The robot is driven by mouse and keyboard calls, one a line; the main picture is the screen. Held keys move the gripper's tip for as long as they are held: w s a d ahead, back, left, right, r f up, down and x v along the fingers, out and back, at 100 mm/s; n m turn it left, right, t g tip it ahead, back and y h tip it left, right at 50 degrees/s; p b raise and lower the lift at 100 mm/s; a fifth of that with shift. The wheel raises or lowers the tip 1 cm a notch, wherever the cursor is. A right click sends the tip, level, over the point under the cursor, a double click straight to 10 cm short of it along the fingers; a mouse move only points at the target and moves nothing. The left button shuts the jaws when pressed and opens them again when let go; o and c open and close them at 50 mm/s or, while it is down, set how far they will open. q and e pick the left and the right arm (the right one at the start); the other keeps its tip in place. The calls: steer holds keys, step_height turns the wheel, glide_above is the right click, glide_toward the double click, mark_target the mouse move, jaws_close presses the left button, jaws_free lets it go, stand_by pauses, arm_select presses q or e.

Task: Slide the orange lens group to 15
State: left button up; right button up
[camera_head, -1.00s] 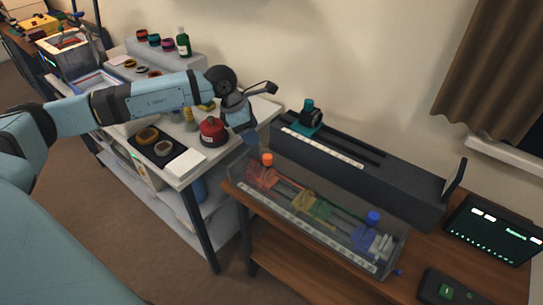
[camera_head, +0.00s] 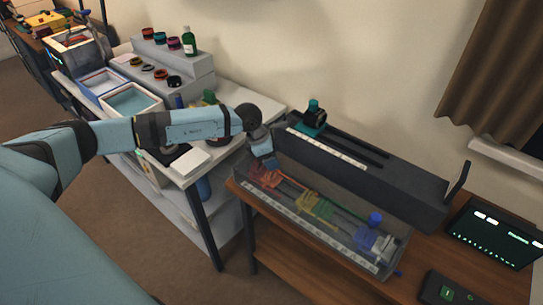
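The orange lens group (camera_head: 264,178) sits at the left end of a clear-sided case (camera_head: 398,238) on the wooden desk. A white scale strip (camera_head: 310,228) runs along the case's front; its numbers are too small to read. A yellow-green group (camera_head: 315,207) stands in the middle, and a blue-and-white group with a blue knob (camera_head: 375,219) at the right. My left gripper (camera_head: 270,162) points down at the case's left end, over the orange group. It hides the orange knob, and its fingers are too small to judge. My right gripper is out of view.
A long dark bench (camera_head: 370,175) with a teal fixture (camera_head: 312,122) stands behind the case. A dark panel (camera_head: 495,235) and a small black box (camera_head: 447,290) are at the right. A white cart with trays (camera_head: 135,101) and parts stands at the left.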

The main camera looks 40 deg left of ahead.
arm_select(q)
jaws_close()
steer(key=shift+s+d, duration=0.1)
steer(key=shift+d, duration=1.35)
steer(key=shift+o, duration=0.7)
jaws_free()
steer(key=shift+a, duration=0.1)
steer(key=shift+r, duration=0.1)
steer(key=b+v, duration=0.1)
steer(key=v, duration=1.2)
steer(key=shift+s+r+b, duration=0.2)
steer(key=shift+r+b, duration=0.1)
